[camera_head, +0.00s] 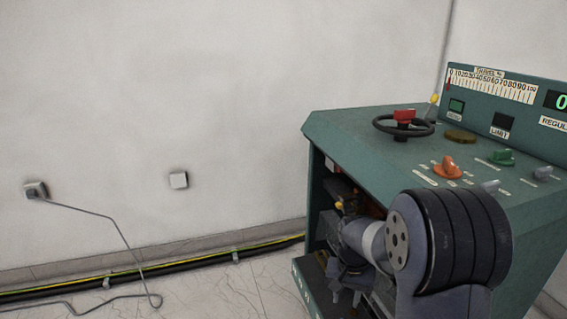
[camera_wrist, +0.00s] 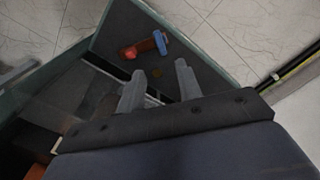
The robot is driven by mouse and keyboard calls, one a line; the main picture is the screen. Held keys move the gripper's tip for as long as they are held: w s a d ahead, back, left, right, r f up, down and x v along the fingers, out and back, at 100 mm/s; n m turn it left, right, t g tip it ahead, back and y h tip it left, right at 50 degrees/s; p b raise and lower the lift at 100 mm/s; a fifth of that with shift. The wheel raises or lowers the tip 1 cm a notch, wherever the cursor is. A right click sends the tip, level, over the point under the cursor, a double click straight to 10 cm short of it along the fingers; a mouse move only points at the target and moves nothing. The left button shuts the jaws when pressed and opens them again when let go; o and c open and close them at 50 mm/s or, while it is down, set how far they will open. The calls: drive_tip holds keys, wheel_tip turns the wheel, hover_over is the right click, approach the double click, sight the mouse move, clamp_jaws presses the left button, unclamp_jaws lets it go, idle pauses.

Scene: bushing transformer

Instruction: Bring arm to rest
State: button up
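My gripper (camera_wrist: 158,68) shows in the wrist view with its two grey fingers apart and nothing between them. In the head view, my arm reaches in front of the open side of a green control cabinet (camera_head: 340,125). My gripper (camera_head: 346,293) points downward there, low by the opening, partly hidden by my own arm. In the wrist view, a small brown part with a red tip and a blue end (camera_wrist: 162,42) lies on a dark panel beyond the fingers, apart from them.
The cabinet top carries a black handwheel (camera_head: 385,127), an orange knob (camera_head: 447,168) and a green knob (camera_head: 501,157). A grey cord (camera_head: 112,222) runs from a wall socket (camera_head: 34,190) to the floor. Black and yellow-green cables (camera_head: 190,264) follow the wall. Tiled floor left of the cabinet is mostly clear.

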wheel_tip(320, 180, down, 7)
drive_tip(key=n+p, duration=0.3)
drive_tip(key=n, duration=1.4)
drive_tip(key=shift+f, duration=0.2)
drive_tip(key=shift+r, duration=0.1)
idle(0.5)
